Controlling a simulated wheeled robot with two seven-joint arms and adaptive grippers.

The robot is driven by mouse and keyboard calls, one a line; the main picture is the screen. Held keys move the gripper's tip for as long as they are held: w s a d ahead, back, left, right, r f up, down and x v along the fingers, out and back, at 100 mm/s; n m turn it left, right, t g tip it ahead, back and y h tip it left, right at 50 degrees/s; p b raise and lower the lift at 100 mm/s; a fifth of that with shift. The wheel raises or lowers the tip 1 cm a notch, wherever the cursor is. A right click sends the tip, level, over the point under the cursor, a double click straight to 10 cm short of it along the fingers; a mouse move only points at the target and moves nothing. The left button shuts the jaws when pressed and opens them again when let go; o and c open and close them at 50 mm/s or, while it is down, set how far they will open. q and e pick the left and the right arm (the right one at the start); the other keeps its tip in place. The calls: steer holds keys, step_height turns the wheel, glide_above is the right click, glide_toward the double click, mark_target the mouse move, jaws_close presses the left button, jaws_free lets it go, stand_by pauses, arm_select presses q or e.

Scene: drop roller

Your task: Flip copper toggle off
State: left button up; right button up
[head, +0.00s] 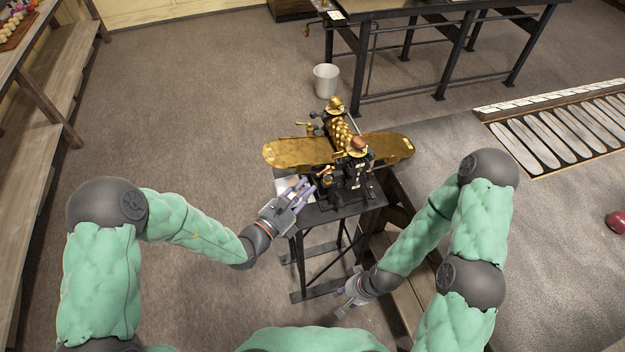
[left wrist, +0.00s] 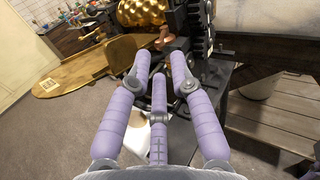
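The drop roller (head: 345,180) is a black machine with a gold roller and long gold trays, on a small dark stand. A small copper-coloured part, which looks like the toggle (head: 326,177), is on its near side. In the left wrist view the copper toggle (left wrist: 163,38) shows just beyond the fingertips. My left gripper (head: 304,188) is at the machine's near left side. Its purple fingers (left wrist: 160,68) are apart with nothing between them, and I see no contact with the toggle. My right gripper (head: 345,298) hangs low by the stand; its fingers are too small to read.
The gold tray (head: 300,152) reaches out left of the machine, and another part of it reaches right. A wooden step (head: 405,300) is right of the stand. A white bucket (head: 326,80) and a dark table (head: 440,35) are behind. Floor to the left is clear.

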arm_select(q)
steer(key=v, duration=0.7)
stand_by(0.4)
